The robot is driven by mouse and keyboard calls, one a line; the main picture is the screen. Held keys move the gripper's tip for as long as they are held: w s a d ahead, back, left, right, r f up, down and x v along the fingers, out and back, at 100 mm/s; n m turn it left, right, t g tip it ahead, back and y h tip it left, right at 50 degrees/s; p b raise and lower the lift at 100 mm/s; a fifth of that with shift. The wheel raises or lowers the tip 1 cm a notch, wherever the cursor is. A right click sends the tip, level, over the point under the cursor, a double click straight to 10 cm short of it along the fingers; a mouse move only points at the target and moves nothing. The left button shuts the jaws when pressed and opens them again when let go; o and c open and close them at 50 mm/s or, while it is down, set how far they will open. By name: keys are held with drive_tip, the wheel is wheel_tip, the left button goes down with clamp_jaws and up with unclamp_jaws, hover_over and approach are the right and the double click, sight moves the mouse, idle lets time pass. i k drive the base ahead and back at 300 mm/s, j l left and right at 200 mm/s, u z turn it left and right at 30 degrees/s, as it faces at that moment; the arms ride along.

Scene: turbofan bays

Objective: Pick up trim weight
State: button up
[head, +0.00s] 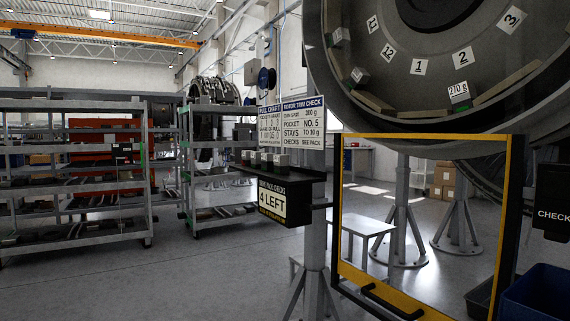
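Several small grey blocks (281,162), which look like trim weights, stand in a row on a dark shelf (305,177) left of centre. The sign (272,201) under the shelf reads "4 LEFT". Another block (459,95), labelled "270 g", sits on the rim of the large round rotor (436,55) at the upper right, below the number 2. Two more small blocks (340,37) (358,75) sit at the rotor's left rim. Which block is the task's trim weight, I cannot tell. My gripper is not in view.
A yellow-framed panel (509,215) with a dark handle (390,300) stands below the rotor. A blue bin (540,295) is at lower right. Grey racks (75,210) stand left; the floor (190,270) before them is clear.

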sight(246, 154)
drive_tip(key=i+j, duration=0.15)
drive_tip(key=j, duration=0.3)
drive_tip(key=i+j+z, duration=0.15)
drive_tip(key=j, duration=0.25)
drive_tip(key=i+j, duration=0.15)
drive_tip(key=j, duration=0.3)
drive_tip(key=i+j+z, duration=0.1)
drive_tip(key=j, duration=0.35)
drive_tip(key=i+j+z, duration=0.1)
drive_tip(key=j, duration=0.35)
drive_tip(key=i, duration=0.05)
